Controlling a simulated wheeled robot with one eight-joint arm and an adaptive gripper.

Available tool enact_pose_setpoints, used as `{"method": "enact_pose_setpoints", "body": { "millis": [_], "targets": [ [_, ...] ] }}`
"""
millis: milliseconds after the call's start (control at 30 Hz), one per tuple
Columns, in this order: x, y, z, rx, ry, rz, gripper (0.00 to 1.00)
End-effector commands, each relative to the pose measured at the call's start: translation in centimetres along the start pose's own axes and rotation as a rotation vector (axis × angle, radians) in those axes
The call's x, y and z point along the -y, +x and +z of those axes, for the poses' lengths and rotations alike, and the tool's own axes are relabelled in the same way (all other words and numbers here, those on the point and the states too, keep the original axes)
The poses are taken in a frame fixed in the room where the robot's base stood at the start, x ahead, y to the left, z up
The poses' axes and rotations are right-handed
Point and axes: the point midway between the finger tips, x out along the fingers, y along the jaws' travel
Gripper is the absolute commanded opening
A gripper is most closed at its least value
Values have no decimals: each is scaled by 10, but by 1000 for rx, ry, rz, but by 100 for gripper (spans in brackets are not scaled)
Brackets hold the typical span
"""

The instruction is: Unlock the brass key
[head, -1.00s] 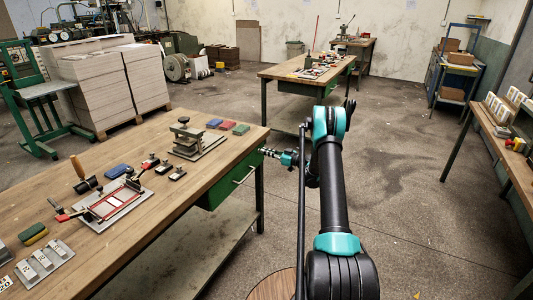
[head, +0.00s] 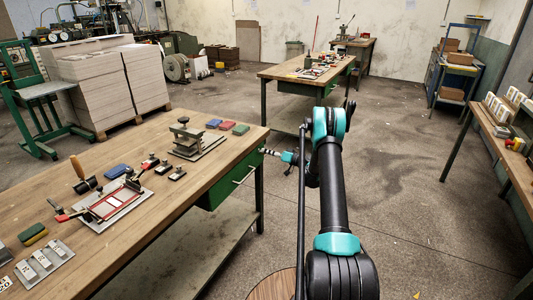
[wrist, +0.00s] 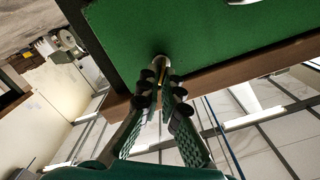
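The brass key (wrist: 164,64) shows as a small yellowish piece at the lock in the green drawer front (wrist: 205,35). My gripper (wrist: 161,80) is right at the drawer front in the wrist view, with its dark fingertips close together on either side of the key. It appears shut on the key; the fingers hide most of it, so its exact angle cannot be told. In the head view my gripper (head: 264,151) reaches left to the right end of the green drawer (head: 232,175) under the bench. The drawer looks closed.
The wooden bench (head: 145,225) holds a metal press (head: 187,140), a red-framed jig (head: 110,202) and coloured blocks. The drawer handle (head: 245,175) is beside my gripper. Open floor (head: 400,190) lies to the right.

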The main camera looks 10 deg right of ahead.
Motion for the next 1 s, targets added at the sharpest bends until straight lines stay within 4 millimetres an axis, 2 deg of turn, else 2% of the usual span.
{"method": "enact_pose_setpoints", "body": {
  "millis": [600, 1000],
  "targets": [
    [-5, 0, 1, 0, 580, 1, 0],
    [-6, 0, 3, 0, 866, 1, 0]
  ]
}}
